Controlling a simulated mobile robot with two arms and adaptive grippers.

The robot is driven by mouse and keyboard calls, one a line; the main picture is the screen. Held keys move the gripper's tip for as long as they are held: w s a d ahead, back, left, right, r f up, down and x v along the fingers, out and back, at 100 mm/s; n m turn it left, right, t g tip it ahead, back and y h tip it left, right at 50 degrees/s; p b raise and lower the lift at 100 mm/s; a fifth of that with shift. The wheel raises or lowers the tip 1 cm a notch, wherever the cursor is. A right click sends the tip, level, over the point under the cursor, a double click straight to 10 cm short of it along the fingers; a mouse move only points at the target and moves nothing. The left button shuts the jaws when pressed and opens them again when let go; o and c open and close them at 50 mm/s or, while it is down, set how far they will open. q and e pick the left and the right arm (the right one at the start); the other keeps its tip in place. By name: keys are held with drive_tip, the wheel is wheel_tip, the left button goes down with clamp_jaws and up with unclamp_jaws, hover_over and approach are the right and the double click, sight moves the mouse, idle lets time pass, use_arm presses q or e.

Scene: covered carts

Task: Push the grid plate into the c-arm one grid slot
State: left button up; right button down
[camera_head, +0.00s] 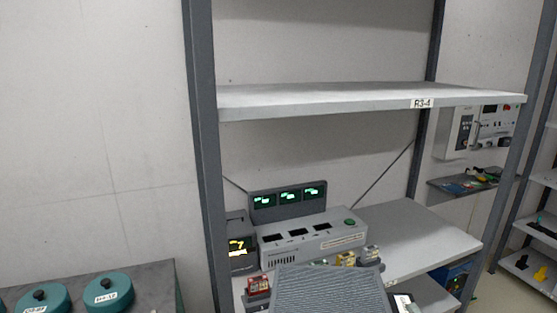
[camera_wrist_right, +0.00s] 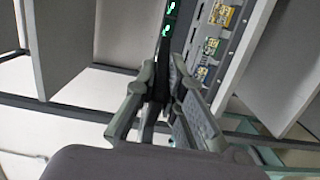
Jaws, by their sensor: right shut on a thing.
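The grid plate (camera_head: 330,292) is a grey, finely ribbed panel at the bottom middle of the head view, tilted in front of the shelf unit. Its lower part is cut off by the frame edge. Behind it on the shelf stands a light grey device (camera_head: 312,236) with several dark openings on top and a green button. I cannot tell which opening is the c-arm one grid slot. My right gripper (camera_wrist_right: 165,85) is shut on a thin, dark-edged thing in the right wrist view, which looks like the plate seen nearly edge-on. My left gripper is not in view.
A panel with green displays (camera_head: 288,200) stands behind the device, and a small yellow-lit display (camera_head: 240,245) stands left of it. Small coloured parts line its front. An upper shelf (camera_head: 370,97) overhangs. Teal round containers (camera_head: 108,292) stand at left. The shelf's right part is clear.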

drive_tip(key=shift+m+h, duration=0.7)
drive_tip(key=shift+h, duration=0.2)
drive_tip(key=shift+s+a+f, duration=0.2)
drive_tip(key=shift+s+a, duration=0.45)
drive_tip(key=shift+a, duration=0.5)
drive_tip(key=shift+s+a+f, duration=0.2)
drive_tip(key=shift+s+a, duration=0.5)
drive_tip(key=shift+a, duration=0.4)
drive_tip(key=shift+s+a+f, duration=0.2)
drive_tip(key=shift+s+a, duration=0.45)
drive_tip(key=shift+a, duration=0.5)
drive_tip(key=shift+w+a+r+m+h, duration=0.1)
drive_tip(key=shift+a+r+m+h, duration=0.2)
drive_tip(key=shift+h, duration=0.25)
drive_tip(key=shift+w+a+r+m+h, duration=0.1)
drive_tip(key=shift+a+m+h, duration=0.1)
drive_tip(key=shift+m+h, duration=0.3)
wheel_tip(320, 180, down, 4)
drive_tip(key=b, duration=0.4)
drive_tip(key=shift+f, duration=0.2)
drive_tip(key=shift+s, duration=0.1)
